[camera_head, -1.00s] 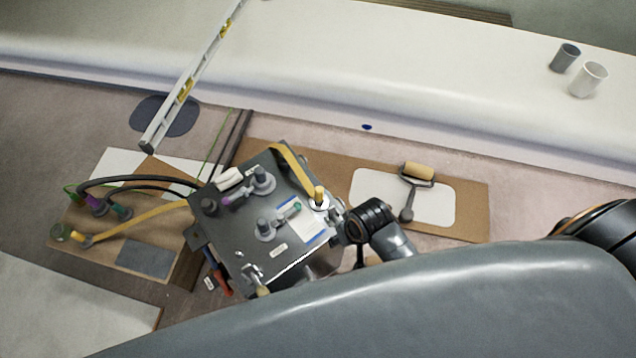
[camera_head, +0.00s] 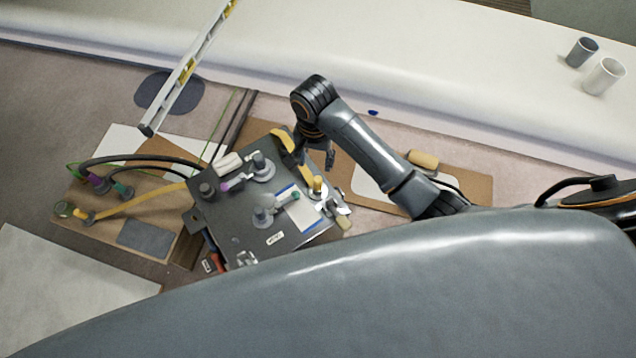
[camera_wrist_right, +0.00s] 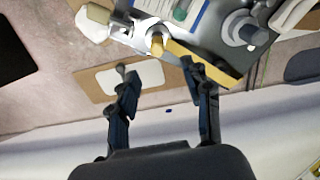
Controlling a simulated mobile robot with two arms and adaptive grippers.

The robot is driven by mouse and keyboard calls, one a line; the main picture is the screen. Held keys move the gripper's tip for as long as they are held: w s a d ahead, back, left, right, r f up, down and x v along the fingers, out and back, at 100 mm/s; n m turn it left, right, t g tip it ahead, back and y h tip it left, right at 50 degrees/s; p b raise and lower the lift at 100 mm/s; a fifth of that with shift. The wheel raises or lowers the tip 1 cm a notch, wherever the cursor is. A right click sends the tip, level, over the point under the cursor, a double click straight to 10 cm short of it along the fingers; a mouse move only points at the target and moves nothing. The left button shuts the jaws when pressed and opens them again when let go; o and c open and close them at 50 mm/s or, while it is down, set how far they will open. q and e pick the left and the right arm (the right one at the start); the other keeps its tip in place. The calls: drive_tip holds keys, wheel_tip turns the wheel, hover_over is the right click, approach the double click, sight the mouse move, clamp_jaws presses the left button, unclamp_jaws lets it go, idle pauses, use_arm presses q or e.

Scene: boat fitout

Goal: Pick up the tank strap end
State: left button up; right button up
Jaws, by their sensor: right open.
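The grey tank (camera_head: 235,235) has a yellow strap (camera_head: 307,173) on its far right corner. The strap runs from a yellow post with a washer (camera_head: 317,186) to its free end (camera_head: 281,137) beyond the tank's far edge. In the right wrist view the strap end (camera_wrist_right: 228,78) lies to the right of the jaws, partly behind the right finger. My right gripper (camera_head: 312,155) is open above the strap, its fingers pointing down; it also shows in the right wrist view (camera_wrist_right: 158,72) with nothing between its fingers. Contact with the strap cannot be told. My left gripper is not in view.
A second yellow strap (camera_head: 140,208) and dark hoses (camera_head: 135,160) run left from the tank to a wooden board. A roller (camera_head: 424,159) lies right on cardboard. Valve fittings (camera_head: 262,168) stand up from the tank top.

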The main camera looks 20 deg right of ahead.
sight(318, 179)
wheel_tip(318, 179, down, 8)
drive_tip(key=shift+s, duration=0.1)
drive_tip(key=f, duration=0.4)
drive_tip(key=shift+d+b, duration=0.3)
drive_tip(key=shift+d, duration=0.05)
drive_tip(key=shift+f, duration=0.6)
clamp_jaws()
